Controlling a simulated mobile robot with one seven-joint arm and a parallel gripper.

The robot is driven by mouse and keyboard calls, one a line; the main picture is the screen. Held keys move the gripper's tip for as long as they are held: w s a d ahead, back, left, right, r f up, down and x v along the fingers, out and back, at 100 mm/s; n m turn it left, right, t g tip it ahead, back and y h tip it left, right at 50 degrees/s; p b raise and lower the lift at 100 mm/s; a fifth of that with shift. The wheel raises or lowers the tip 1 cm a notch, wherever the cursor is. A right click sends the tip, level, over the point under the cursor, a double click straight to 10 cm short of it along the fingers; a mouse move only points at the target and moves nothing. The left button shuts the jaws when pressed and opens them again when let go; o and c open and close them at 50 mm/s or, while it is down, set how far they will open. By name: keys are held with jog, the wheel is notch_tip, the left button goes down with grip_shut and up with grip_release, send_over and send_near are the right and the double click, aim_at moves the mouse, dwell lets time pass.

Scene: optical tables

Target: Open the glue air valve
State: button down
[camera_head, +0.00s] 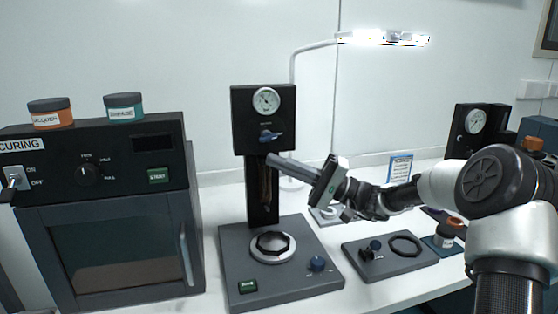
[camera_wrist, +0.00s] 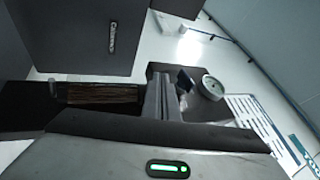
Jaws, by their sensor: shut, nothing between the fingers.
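A blue valve handle (camera_head: 270,136) sits below a round white gauge (camera_head: 266,101) on the dark head of the middle station (camera_head: 240,130). The handle lies roughly sideways, and the small label above it is unreadable. In the wrist view the dark blue handle (camera_wrist: 186,80) shows beside the gauge (camera_wrist: 212,87), just beyond the fingertips. My gripper (camera_head: 271,159) is shut and empty, its fingertips pointing left just below the handle. In the picture they overlap the lower edge of the dark head; I cannot tell whether they touch it. My gripper's fingers also show in the wrist view (camera_wrist: 165,98).
A curing oven (camera_head: 110,230) with two jars stands left. The middle station's base (camera_head: 245,275) carries a round plate and a blue knob. A grey tray (camera_head: 390,265) lies right of it. Another gauge station (camera_head: 474,140) stands behind my arm. A lamp (camera_head: 385,38) hangs above.

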jog(key=p+v, duration=0.2)
jog(key=v, duration=0.8)
jog(key=shift+d, duration=0.3)
